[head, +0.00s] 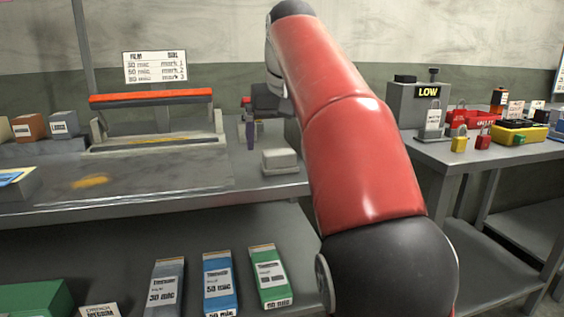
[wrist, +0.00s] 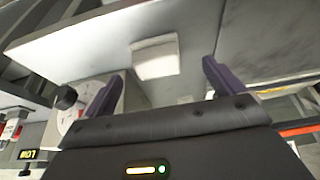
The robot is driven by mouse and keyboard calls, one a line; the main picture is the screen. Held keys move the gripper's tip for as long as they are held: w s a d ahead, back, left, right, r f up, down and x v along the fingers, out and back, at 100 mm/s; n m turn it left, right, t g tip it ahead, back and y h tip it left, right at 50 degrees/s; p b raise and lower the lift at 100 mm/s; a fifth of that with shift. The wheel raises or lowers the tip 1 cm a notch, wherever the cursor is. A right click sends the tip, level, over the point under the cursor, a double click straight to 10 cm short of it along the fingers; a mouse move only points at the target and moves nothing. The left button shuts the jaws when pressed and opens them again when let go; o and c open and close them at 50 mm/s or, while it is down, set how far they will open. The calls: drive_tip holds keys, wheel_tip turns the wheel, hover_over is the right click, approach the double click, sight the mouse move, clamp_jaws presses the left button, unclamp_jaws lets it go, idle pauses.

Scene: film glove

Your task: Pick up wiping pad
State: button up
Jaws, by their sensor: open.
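The wiping pad appears to be the pale grey-white block (head: 280,161) on the right part of the grey bench in the head view. It also shows as a white block (wrist: 156,57) in the wrist view, lying between the lines of the two fingers. My gripper (head: 247,142) is just to the left of the block in the head view, partly hidden by my arm. In the wrist view its purple fingers (wrist: 161,70) are spread apart with nothing held between them. The gap between fingers and block is hard to judge.
A sealer frame with an orange bar (head: 151,97) stands left on the bench (head: 150,200). Several labelled boxes (head: 218,284) stand on the lower shelf. A machine marked LOW (head: 420,105) and padlocks (head: 459,140) are on the right table. Bench space around the block is clear.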

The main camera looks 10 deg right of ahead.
sight(279, 152)
drive_tip(key=x, duration=0.4)
drive_tip(key=w+b+x, duration=0.1)
drive_tip(key=x, duration=0.1)
drive_tip(key=shift+d+r, duration=0.2)
drive_tip(key=shift+d, duration=0.05)
drive_tip(key=c, duration=1.1)
